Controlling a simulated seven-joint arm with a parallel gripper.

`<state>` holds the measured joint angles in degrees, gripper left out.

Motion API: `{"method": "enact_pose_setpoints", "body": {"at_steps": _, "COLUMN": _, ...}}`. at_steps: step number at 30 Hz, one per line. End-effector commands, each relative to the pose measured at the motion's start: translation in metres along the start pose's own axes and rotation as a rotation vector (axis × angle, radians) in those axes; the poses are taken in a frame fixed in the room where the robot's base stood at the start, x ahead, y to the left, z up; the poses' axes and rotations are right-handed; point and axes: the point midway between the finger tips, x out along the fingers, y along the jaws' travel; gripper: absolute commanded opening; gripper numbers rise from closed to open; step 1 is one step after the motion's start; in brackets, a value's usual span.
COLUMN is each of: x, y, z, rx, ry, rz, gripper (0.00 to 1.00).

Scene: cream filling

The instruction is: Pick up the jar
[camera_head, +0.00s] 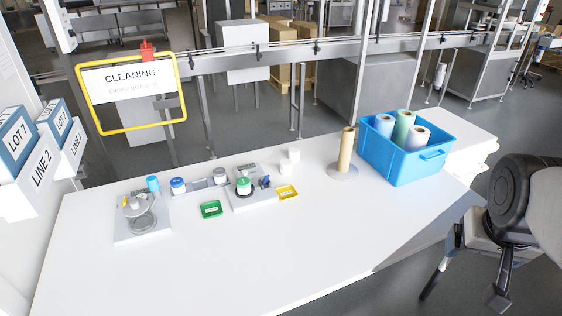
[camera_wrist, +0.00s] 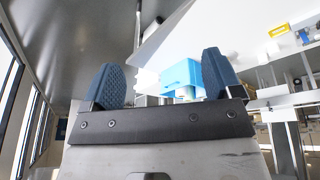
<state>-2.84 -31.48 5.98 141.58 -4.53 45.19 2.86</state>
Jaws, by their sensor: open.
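Several small jars stand at the back left of the white table (camera_head: 300,240) in the head view. One has a blue lid (camera_head: 177,186), one a greyish lid (camera_head: 219,175), and one a green lid (camera_head: 243,186) and stands on a flat grey device. Which of them is the task's jar I cannot tell. My gripper (camera_head: 465,284) is at the far right, off the table's right edge and far from the jars. In the wrist view its two blue padded fingers (camera_wrist: 165,78) are spread apart with nothing between them.
A blue crate (camera_head: 400,168) with rolls and an upright brown roll (camera_head: 346,152) stand at the table's back right. A grey device with a round dish (camera_head: 140,222), a green tray (camera_head: 211,209) and a yellow tray (camera_head: 287,192) are further left. The table's front is clear.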

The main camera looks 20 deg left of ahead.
Motion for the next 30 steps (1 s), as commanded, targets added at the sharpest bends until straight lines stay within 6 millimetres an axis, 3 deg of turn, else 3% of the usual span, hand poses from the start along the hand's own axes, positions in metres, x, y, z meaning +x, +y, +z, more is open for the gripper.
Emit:
{"method": "enact_pose_setpoints", "body": {"at_steps": 6, "x": 0.026, "y": -0.022, "z": -0.063, "rx": -0.081, "ry": 0.098, "rz": 0.011, "gripper": 0.85}}
{"method": "enact_pose_setpoints", "body": {"at_steps": 14, "x": 0.060, "y": -0.062, "z": -0.133, "rx": -0.184, "ry": 0.225, "rz": -0.002, "gripper": 0.85}}
{"method": "enact_pose_setpoints", "body": {"at_steps": 21, "x": 0.094, "y": -0.113, "z": -0.190, "rx": -0.282, "ry": 0.341, "rz": -0.043, "gripper": 0.85}}
{"method": "enact_pose_setpoints", "body": {"at_steps": 30, "x": 0.141, "y": -0.194, "z": -0.243, "rx": -0.411, "ry": 0.475, "rz": -0.134, "gripper": 0.85}}
